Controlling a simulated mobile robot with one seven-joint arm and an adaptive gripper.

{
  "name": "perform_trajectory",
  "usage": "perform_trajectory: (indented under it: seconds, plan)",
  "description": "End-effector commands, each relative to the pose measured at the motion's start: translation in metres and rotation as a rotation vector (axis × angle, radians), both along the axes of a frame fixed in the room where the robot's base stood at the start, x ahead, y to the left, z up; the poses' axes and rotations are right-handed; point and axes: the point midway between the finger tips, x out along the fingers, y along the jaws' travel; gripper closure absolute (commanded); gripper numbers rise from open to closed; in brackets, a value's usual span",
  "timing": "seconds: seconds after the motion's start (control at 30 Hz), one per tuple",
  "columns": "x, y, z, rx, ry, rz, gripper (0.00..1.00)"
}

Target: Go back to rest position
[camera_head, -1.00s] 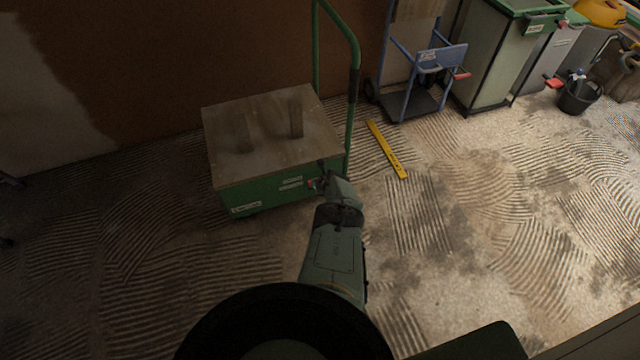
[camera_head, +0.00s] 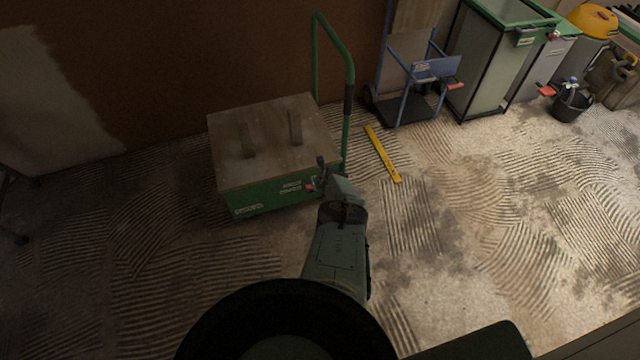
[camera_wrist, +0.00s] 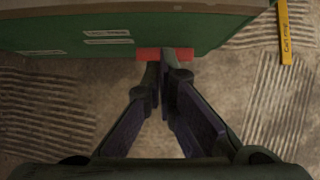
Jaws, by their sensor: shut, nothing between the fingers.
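My gripper (camera_head: 318,175) is in front of the right end of a green cart's near side in the head view. The cart (camera_head: 262,198) has a wooden top with two upright wooden blocks and a tall green push handle. In the wrist view my gripper (camera_wrist: 162,62) has its fingertips together, with nothing seen between them. The tips overlap a small red part (camera_wrist: 182,54) at the lower edge of the cart's green side (camera_wrist: 60,33). I cannot tell whether they touch it.
A yellow level (camera_head: 383,154) lies on the ridged floor right of the cart. A blue hand truck (camera_head: 432,70), green-rimmed bins (camera_head: 490,65) and a black bucket (camera_head: 570,106) stand at the back right. The floor at the right front is clear.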

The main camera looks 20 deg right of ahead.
Motion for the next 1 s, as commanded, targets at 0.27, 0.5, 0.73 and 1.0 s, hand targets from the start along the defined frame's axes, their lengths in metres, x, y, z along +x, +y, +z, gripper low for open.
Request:
perform_trajectory:
  seconds: [0.27,0.5,0.73,1.0]
  plan:
    - [0.000,0.001,0.007,0.001,0.001,0.000,1.00]
    - [0.000,0.001,0.007,0.001,0.001,0.000,1.00]
    - [0.000,0.002,0.007,0.002,0.001,0.000,1.00]
    - [0.031,0.100,0.020,0.156,-0.057,0.035,1.00]
